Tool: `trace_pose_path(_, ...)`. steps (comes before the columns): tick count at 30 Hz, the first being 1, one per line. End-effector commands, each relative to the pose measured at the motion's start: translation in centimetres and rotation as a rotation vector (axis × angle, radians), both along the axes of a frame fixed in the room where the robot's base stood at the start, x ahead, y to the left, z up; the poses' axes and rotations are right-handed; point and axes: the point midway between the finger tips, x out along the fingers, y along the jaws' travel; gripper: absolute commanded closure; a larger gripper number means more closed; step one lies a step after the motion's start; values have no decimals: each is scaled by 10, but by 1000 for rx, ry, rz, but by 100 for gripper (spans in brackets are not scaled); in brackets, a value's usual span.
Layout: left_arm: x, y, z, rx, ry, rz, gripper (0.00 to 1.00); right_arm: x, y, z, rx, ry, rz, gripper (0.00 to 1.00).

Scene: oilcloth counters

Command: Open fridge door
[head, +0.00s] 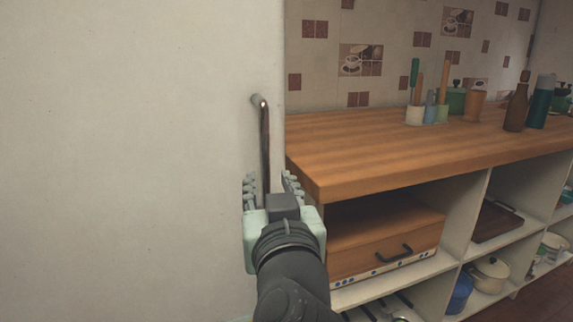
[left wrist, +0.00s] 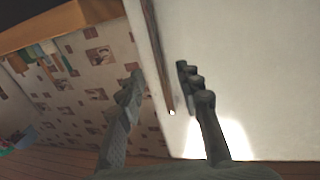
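The fridge door (head: 130,150) is a plain off-white panel filling the left of the head view. It looks shut. Its slim dark metal handle (head: 264,140) stands upright near the door's right edge. My left gripper (head: 269,182) is at the lower part of the handle, with one finger on each side of it. In the left wrist view the handle (left wrist: 158,60) runs between the spread fingers (left wrist: 160,72), with gaps visible on both sides. The handle's lower end shows there, beside the white door (left wrist: 260,70). My right gripper is not in view.
A wooden counter (head: 400,135) stands close to the right of the door, with utensil cups (head: 427,114) and bottles (head: 515,108) on it. Below are open shelves with a wooden box (head: 385,235) and pots (head: 489,274). A tiled wall (head: 390,50) is behind.

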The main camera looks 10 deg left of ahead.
Motion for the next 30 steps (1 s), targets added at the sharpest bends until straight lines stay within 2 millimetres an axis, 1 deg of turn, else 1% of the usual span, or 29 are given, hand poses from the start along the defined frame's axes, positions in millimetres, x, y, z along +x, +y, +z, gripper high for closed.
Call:
trace_pose_path(5, 24, 12, 2, 4, 0, 7, 65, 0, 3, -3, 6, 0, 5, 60)
trace_pose_path(9, 45, 21, 1, 6, 2, 6, 65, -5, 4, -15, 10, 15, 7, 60)
trace_pose_path(12, 57, 25, 1, 6, 2, 4, 65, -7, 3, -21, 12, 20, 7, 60)
trace_pose_path(18, 68, 29, 0, 3, 4, 2, 65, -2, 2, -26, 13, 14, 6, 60)
trace_pose_path(25, 68, 29, -1, 2, 4, 1, 65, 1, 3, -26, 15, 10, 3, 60)
trace_pose_path(30, 68, 29, -1, 3, 4, 1, 86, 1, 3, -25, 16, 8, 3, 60)
